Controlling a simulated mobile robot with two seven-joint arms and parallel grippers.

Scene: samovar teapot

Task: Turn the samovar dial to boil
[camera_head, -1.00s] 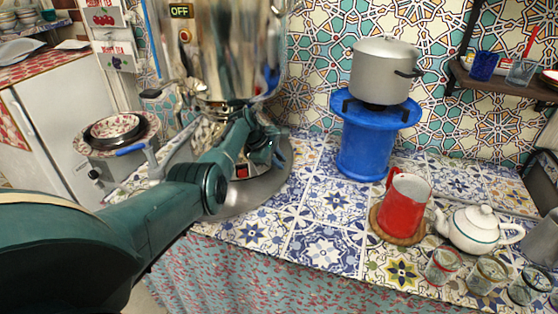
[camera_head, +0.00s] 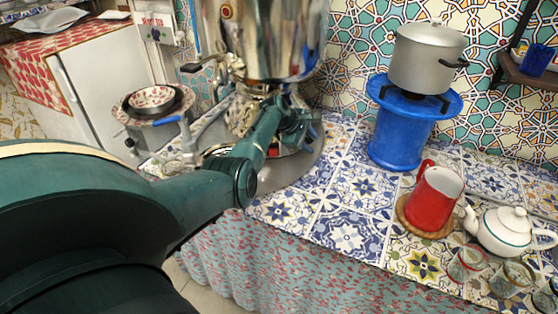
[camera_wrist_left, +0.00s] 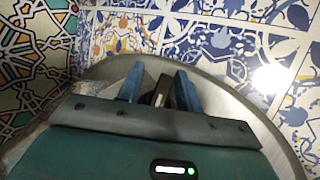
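The samovar (camera_head: 270,35) is a tall shiny metal vessel at the top centre of the head view, cut off by the upper edge. A small orange button (camera_head: 227,12) shows on its upper body. Its round metal base plate (camera_head: 290,172) rests on the tiled counter. My left gripper (camera_head: 298,127) is low in front of the samovar, close to its base. In the left wrist view, the two blue fingers (camera_wrist_left: 160,88) stand apart, with a small dark brown piece between them. I cannot tell whether that piece is the dial or whether the fingers touch it. My right gripper is not in view.
A grey pot (camera_head: 427,62) stands on a blue stove (camera_head: 402,140) to the right. A red mug (camera_head: 434,198), a white teapot (camera_head: 503,231) and several glasses stand farther right.

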